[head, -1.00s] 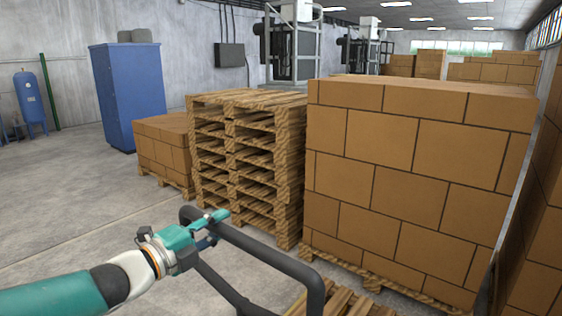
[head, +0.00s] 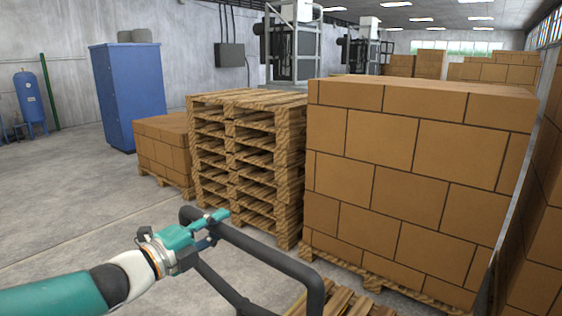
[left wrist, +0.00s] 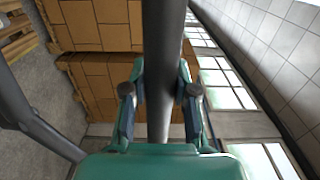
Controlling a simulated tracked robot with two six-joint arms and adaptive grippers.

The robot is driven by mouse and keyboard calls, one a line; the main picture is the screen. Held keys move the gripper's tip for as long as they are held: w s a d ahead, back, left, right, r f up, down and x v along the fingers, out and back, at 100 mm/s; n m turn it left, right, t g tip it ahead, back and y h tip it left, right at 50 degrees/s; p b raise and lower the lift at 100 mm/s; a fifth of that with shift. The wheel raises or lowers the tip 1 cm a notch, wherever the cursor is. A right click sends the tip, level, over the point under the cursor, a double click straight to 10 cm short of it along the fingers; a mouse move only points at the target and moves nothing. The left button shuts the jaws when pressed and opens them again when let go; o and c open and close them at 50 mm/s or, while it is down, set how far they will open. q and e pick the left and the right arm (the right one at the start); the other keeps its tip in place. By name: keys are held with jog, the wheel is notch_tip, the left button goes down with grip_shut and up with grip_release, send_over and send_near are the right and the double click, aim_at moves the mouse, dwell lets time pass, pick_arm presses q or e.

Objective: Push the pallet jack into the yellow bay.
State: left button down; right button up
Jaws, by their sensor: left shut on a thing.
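The dark handle bar of the pallet jack (head: 262,256) shows at the bottom middle of the head view. My left gripper (head: 212,232) is shut on the left part of this handle. In the left wrist view the bar (left wrist: 163,70) runs between the two fingers of my left gripper (left wrist: 162,95). A wooden pallet (head: 345,303) shows partly at the bottom edge, beyond the handle. The body and forks of the jack are out of view. I see no yellow bay. My right gripper is not in view.
A tall stack of wooden pallets (head: 248,165) stands ahead, with a big carton stack (head: 415,180) close to its right. Cartons also line the right edge. A blue cabinet (head: 128,95) stands back left. Bare floor (head: 65,205) lies open at the left.

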pick_arm(q)
jog(key=shift+d+f, duration=0.1)
jog(key=shift+f, duration=0.2)
jog(key=shift+w+d+r, duration=0.1)
jog(key=shift+w+d, duration=0.15)
jog(key=shift+w, duration=0.05)
jog(key=x, duration=0.4)
jog(key=shift+w+d, duration=0.1)
jog(key=shift+w, duration=0.05)
jog(key=c, duration=1.2)
grip_release()
jog(key=o, duration=1.2)
jog(key=shift+r, duration=0.1)
